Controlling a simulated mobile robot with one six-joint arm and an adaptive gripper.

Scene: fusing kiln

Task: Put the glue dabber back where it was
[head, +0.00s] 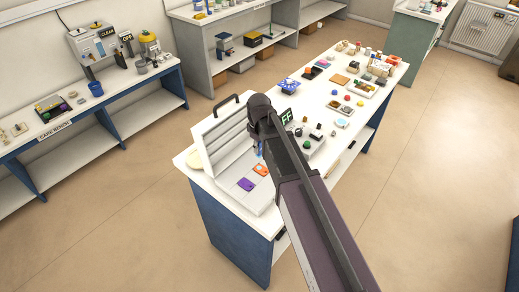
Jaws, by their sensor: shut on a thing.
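My gripper (258,148) is at the end of my arm, pointing down above the right part of the open fusing kiln (226,188). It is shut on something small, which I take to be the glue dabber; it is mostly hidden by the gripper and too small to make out. A purple piece (246,185) and an orange piece (261,169) lie on the kiln's bed, just in front of and below the gripper. My arm hides part of the bench to the right of the kiln.
The kiln's lid (222,128) stands raised behind its bed. A box with a green display (286,117) stands right of my gripper. Small dark items and several coloured pieces crowd the white bench (328,87). A blue-legged side bench (80,116) stands at the left. Floor between is clear.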

